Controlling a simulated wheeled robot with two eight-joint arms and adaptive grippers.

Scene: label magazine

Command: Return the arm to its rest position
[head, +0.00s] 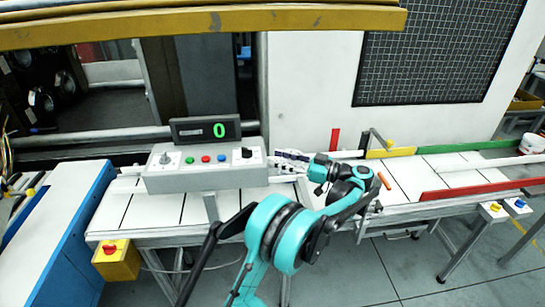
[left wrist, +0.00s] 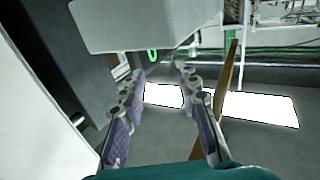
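My left arm (head: 285,235), teal and black, rises from the bottom of the head view and bends over the conveyor. My left gripper (head: 283,161) points left, close to the right side of the grey control box (head: 205,179). In the left wrist view the left gripper's (left wrist: 160,72) two fingers stand apart, with nothing held between them. In the head view I cannot tell whether the fingers touch the box. My right gripper is not in view.
A white conveyor (head: 460,178) with a red rail (head: 478,190) and a green rail (head: 470,146) runs right. A yellow beam (head: 200,24) crosses above.

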